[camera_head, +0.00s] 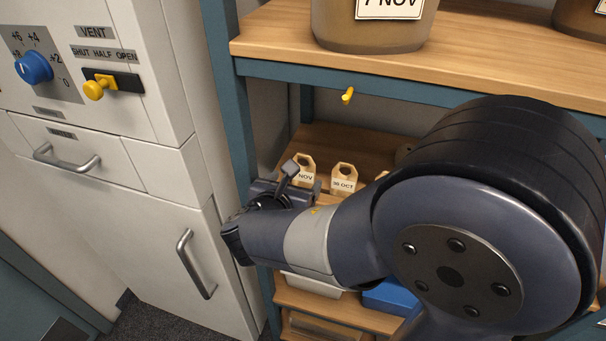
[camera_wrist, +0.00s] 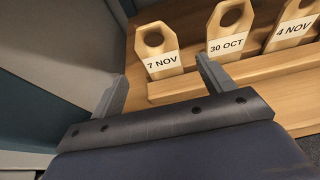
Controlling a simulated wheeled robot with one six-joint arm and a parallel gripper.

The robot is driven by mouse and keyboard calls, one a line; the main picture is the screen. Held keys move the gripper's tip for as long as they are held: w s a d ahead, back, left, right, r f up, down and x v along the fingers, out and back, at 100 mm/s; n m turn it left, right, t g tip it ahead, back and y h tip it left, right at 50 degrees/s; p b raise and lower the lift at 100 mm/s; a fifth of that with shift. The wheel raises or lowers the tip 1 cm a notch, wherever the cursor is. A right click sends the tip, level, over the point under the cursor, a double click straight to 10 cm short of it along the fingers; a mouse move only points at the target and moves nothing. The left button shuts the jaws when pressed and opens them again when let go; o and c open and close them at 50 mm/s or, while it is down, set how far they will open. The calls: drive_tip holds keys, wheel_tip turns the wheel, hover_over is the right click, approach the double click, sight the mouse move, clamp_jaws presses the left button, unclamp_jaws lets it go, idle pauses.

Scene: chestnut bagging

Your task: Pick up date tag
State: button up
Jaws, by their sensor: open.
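Wooden date tags with a round hole at the top stand in a row on a shelf. In the wrist view they read 7 NOV (camera_wrist: 157,58), 30 OCT (camera_wrist: 228,32) and 4 NOV (camera_wrist: 291,27). In the head view the 7 NOV tag (camera_head: 304,173) and the 30 OCT tag (camera_head: 343,178) show; my arm hides most of the row to the right. My gripper (camera_wrist: 160,72) is open and empty, its two fingers wide apart. In the wrist view the 7 NOV tag appears beyond and between the fingertips. I cannot tell the exact gap, but I see no contact.
A wooden ledge (camera_wrist: 230,76) runs in front of the tags. Above is a shelf (camera_head: 470,48) with a jar labelled 7 NOV (camera_head: 370,30) and a yellow peg (camera_head: 347,96) below its edge. A white cabinet (camera_head: 150,220) stands left of the blue shelf post (camera_head: 232,110). A blue bin (camera_head: 388,298) sits lower.

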sight(303, 170)
drive_tip(key=x, duration=0.8)
drive_tip(key=shift+w+d+f, duration=0.2)
drive_tip(key=shift+f, duration=0.2)
drive_tip(key=shift+c, duration=0.6)
drive_tip(key=c, duration=0.8)
drive_tip(key=shift+r, duration=0.1)
drive_tip(key=shift+r, duration=0.6)
wheel_tip(303, 170, up, 2)
drive_tip(key=shift+r+p, duration=0.15)
drive_tip(key=shift+p, duration=0.2)
drive_tip(key=shift+s+a+b, duration=0.3)
drive_tip(key=shift+s+a, duration=0.85)
drive_tip(key=shift+s, duration=1.65)
drive_tip(key=shift+s+a+b, duration=0.25)
drive_tip(key=shift+s+a, duration=0.9)
drive_tip(key=shift+s, duration=1.6)
drive_tip(key=shift+s+a+b, duration=0.3)
drive_tip(key=shift+s+a, duration=0.85)
drive_tip(key=shift+s, duration=1.65)
